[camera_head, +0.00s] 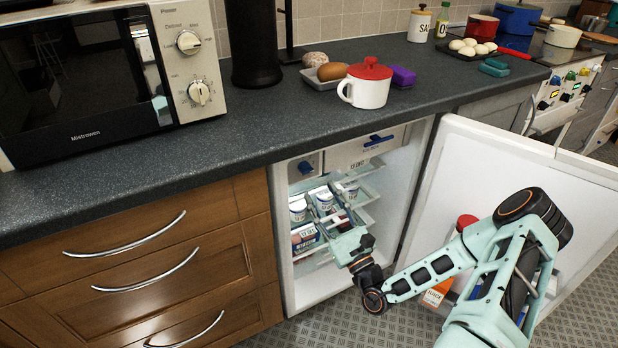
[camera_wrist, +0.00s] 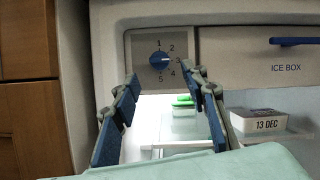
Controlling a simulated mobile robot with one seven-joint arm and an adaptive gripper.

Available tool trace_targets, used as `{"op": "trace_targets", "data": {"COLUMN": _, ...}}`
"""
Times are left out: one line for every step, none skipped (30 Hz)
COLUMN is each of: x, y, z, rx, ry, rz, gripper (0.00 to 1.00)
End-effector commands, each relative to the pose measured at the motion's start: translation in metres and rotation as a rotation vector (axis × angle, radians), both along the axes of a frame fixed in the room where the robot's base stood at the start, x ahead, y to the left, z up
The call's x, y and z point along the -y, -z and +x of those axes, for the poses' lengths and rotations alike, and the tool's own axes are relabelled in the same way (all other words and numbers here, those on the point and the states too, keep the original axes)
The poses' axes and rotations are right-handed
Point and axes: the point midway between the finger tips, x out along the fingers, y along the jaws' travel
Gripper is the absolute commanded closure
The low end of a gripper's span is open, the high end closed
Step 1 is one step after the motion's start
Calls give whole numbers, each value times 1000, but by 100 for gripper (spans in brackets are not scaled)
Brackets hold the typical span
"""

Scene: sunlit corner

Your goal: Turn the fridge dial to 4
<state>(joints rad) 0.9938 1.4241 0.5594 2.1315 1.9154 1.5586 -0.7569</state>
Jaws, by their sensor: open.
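The fridge dial (camera_wrist: 159,60) is a round blue knob on a grey panel with the numbers 1 to 5 on its right side. Its light mark appears to point right, near the 3. In the head view the dial (camera_head: 304,167) is small, at the upper left inside the open fridge (camera_head: 292,270). My gripper (camera_wrist: 160,80) is open and empty, its two blue-padded fingers apart, below and in front of the dial and not visibly touching it. In the head view my gripper (camera_head: 330,204) reaches into the fridge, partly hiding the shelves.
The ice box (camera_wrist: 285,55) with a blue handle is right of the dial. The fridge door (camera_head: 485,180) stands open on the right, beside my arm. Wooden drawers (camera_head: 130,260) stand left.

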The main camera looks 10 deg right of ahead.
Motion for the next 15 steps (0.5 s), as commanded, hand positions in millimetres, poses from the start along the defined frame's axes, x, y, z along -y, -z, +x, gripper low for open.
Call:
{"op": "trace_targets", "data": {"x": -4, "y": -3, "z": 9, "rx": 4, "ry": -3, "rz": 0, "gripper": 59}}
{"op": "trace_targets", "data": {"x": -6, "y": -6, "z": 14, "rx": 4, "ry": -3, "rz": 0, "gripper": 59}}
{"op": "trace_targets", "data": {"x": -8, "y": -8, "z": 21, "rx": 3, "ry": -2, "rz": 0, "gripper": 59}}
{"op": "trace_targets", "data": {"x": -10, "y": -10, "z": 26, "rx": 4, "ry": -2, "rz": -1, "gripper": 59}}
{"op": "trace_targets", "data": {"x": -12, "y": -12, "z": 31, "rx": 4, "ry": -3, "rz": -1, "gripper": 59}}
{"op": "trace_targets", "data": {"x": -14, "y": -15, "z": 36, "rx": 2, "ry": -3, "rz": -1, "gripper": 59}}
{"op": "trace_targets", "data": {"x": -15, "y": -17, "z": 40, "rx": 3, "ry": -3, "rz": -1, "gripper": 59}}
{"op": "trace_targets", "data": {"x": -16, "y": -18, "z": 44, "rx": 3, "ry": -2, "rz": 0, "gripper": 59}}
{"op": "trace_targets", "data": {"x": -17, "y": -20, "z": 49, "rx": 2, "ry": -2, "rz": -1, "gripper": 59}}
{"op": "trace_targets", "data": {"x": -18, "y": -21, "z": 51, "rx": 1, "ry": -3, "rz": -2, "gripper": 59}}
{"op": "trace_targets", "data": {"x": -19, "y": -22, "z": 54, "rx": 1, "ry": -3, "rz": -1, "gripper": 59}}
{"op": "trace_targets", "data": {"x": -20, "y": -24, "z": 56, "rx": 2, "ry": -2, "rz": 0, "gripper": 59}}
{"op": "trace_targets", "data": {"x": -21, "y": -25, "z": 58, "rx": 0, "ry": -2, "rz": 0, "gripper": 59}}
{"op": "trace_targets", "data": {"x": -21, "y": -25, "z": 59, "rx": 1, "ry": -1, "rz": 1, "gripper": 59}}
{"op": "trace_targets", "data": {"x": -21, "y": -26, "z": 60, "rx": 0, "ry": -2, "rz": 2, "gripper": 59}}
